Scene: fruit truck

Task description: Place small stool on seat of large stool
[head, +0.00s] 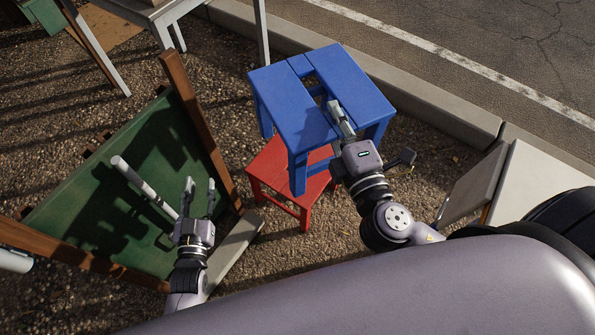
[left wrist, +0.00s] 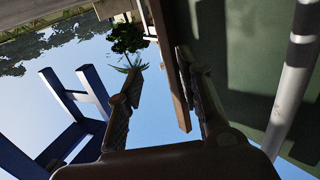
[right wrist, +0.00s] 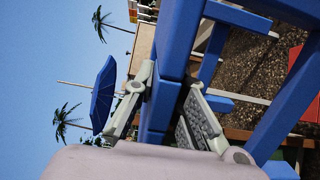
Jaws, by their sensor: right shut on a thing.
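A blue stool (head: 295,100) with a slotted seat is upright in the middle of the head view. My right gripper (head: 341,120) is shut on it at the near right edge of its seat; the right wrist view shows the fingers around a blue stool part (right wrist: 168,95). A red stool (head: 268,170) stands on the gravel below, its seat partly hidden by the blue stool. One blue leg end overlaps the red seat in the picture; I cannot tell whether they touch. My left gripper (head: 200,198) is open and empty. The blue stool also shows in the left wrist view (left wrist: 75,100).
White-legged tables (head: 160,25) stand at the top left. A kerb (head: 430,100) and road lie at the right. A pale panel (head: 540,190) is at the right.

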